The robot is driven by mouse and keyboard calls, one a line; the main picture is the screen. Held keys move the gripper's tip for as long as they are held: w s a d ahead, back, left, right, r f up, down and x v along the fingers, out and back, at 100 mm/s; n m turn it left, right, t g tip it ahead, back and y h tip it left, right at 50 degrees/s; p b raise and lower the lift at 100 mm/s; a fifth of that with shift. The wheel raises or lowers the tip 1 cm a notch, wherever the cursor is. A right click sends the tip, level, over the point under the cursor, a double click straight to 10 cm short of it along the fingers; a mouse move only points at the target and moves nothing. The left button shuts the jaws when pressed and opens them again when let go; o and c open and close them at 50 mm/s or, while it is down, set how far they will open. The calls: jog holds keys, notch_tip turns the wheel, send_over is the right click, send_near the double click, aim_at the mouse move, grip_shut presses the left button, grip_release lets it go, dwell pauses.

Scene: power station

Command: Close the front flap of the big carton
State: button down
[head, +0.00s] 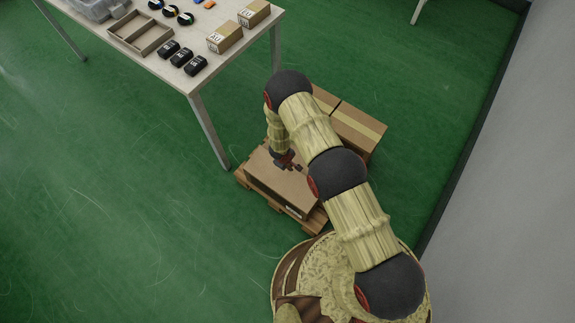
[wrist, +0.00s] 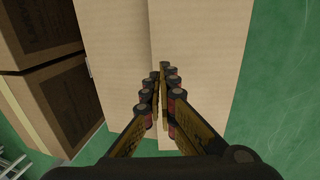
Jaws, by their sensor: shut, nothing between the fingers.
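The big carton (head: 268,178) is a plain brown box on a wooden pallet, partly hidden by my arm in the head view. In the wrist view two tan flap panels, a left one (wrist: 112,50) and a right one (wrist: 210,55), lie side by side along a seam. Both look nearly flat; whether either is slightly raised I cannot tell. My gripper (head: 284,158) points down over the carton. In the wrist view my gripper (wrist: 164,72) is shut and empty, its fingertips over the seam. Whether they touch the cardboard is unclear.
The pallet (head: 312,222) sticks out around the carton. Taped cartons (head: 358,125) stand behind it; stacked boxes (wrist: 62,100) show at left in the wrist view. A table (head: 160,65) with small boxes and a tray stands at upper left. A wall (head: 510,170) is at right. Green floor is clear at left.

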aim_at(288, 173)
jog(key=shift+b+x, duration=0.6)
jog(key=shift+x, duration=1.15)
jog(key=shift+b+x, duration=0.85)
jog(key=shift+x, duration=1.05)
jog(key=shift+w+r, duration=0.1)
jog(key=shift+r, duration=0.15)
jog(key=shift+r+p, duration=0.6)
jog(key=shift+r, duration=0.65)
jog(key=v, duration=1)
jog(key=shift+r, duration=0.35)
